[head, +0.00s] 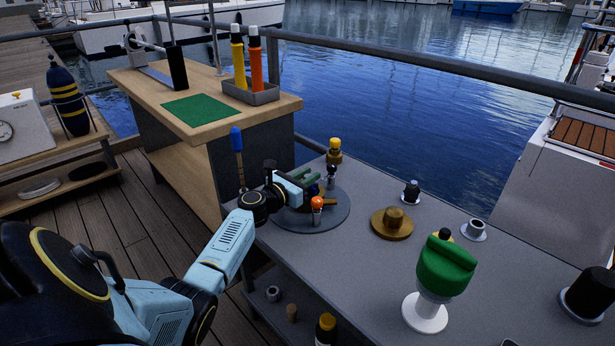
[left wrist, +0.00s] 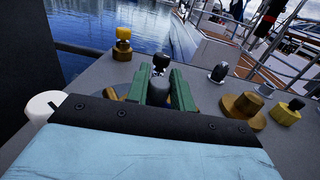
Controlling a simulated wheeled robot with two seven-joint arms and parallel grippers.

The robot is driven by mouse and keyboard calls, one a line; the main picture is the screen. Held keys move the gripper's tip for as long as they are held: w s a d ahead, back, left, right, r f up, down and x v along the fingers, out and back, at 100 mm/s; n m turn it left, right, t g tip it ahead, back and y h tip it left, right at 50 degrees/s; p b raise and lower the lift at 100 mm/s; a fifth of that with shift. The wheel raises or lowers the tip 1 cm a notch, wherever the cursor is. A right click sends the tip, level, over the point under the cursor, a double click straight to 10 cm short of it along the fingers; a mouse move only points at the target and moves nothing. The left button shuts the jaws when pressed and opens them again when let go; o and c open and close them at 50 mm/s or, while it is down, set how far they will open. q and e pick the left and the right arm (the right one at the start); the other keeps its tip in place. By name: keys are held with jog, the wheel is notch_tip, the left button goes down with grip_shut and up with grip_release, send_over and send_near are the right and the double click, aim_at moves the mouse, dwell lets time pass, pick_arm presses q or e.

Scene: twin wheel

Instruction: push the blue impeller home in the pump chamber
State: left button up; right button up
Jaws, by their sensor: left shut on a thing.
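My left gripper (head: 306,186) is over the round grey plate (head: 335,213) on the bench. In the left wrist view its green fingers (left wrist: 160,88) are shut on a dark blue-grey rounded piece (left wrist: 157,93). I cannot tell for certain whether this piece is the blue impeller. Brass-coloured parts (left wrist: 119,92) show low behind the fingers, perhaps the pump chamber, mostly hidden. How deep the held piece sits cannot be seen. My right gripper is not in view.
A small orange-topped post (head: 317,204) and a yellow-topped one (head: 334,152) stand near my gripper. A brass round fitting (head: 392,222) is to the right, then a green-topped white stand (head: 445,268). The bench between them is clear.

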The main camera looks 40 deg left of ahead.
pick_arm(q)
jog(key=shift+f+b, duration=1)
jog(key=shift+f, duration=0.2)
jog(key=o, duration=1.1)
jog(key=shift+r, duration=0.1)
jog(key=shift+c, duration=0.2)
